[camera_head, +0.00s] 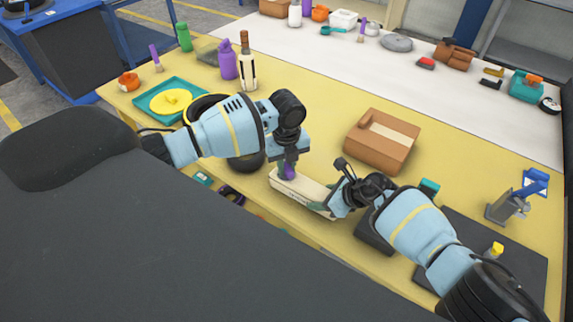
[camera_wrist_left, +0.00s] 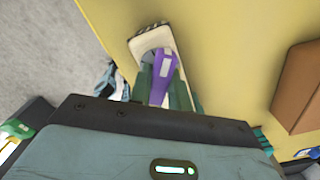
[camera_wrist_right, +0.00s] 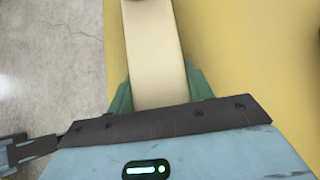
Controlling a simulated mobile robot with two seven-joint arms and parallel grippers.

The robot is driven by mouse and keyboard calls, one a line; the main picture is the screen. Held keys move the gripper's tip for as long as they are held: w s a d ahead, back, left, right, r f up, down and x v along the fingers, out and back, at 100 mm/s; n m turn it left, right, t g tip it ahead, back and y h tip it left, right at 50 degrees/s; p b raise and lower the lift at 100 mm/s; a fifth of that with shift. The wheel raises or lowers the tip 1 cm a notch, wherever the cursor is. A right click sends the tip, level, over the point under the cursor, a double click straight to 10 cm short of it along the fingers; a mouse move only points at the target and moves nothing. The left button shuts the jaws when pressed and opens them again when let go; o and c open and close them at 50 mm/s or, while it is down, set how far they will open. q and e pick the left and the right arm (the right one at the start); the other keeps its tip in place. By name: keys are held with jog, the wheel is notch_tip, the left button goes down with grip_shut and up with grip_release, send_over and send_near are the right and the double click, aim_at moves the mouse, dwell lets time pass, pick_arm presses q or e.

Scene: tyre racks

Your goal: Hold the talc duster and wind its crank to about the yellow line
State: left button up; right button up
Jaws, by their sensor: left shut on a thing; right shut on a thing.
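The talc duster is a long cream body (camera_head: 304,191) with a purple crank. It lies near the table's front edge in the head view. My left gripper (camera_head: 289,170) is above its left end, shut on the purple crank (camera_wrist_left: 161,78). In the left wrist view the crank lies between the green fingers, with the cream body (camera_wrist_left: 147,41) beyond it. My right gripper (camera_head: 335,203) is shut around the other end of the duster. In the right wrist view the cream body (camera_wrist_right: 153,50) runs between the green fingers. I cannot make out a yellow line on the duster.
A brown open box (camera_head: 390,150) stands right behind the duster. A teal tray (camera_head: 146,102) with a yellow disc is at the left, near purple and cream bottles. A dark mat (camera_head: 530,265) and a grey stand (camera_head: 505,208) are at the right. Yellow tabletop behind the duster is partly clear.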

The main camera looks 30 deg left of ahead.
dwell(0.3)
pick_arm(q)
jog(key=o, duration=0.9)
jog(key=shift+o, duration=0.2)
jog(key=o, duration=0.4)
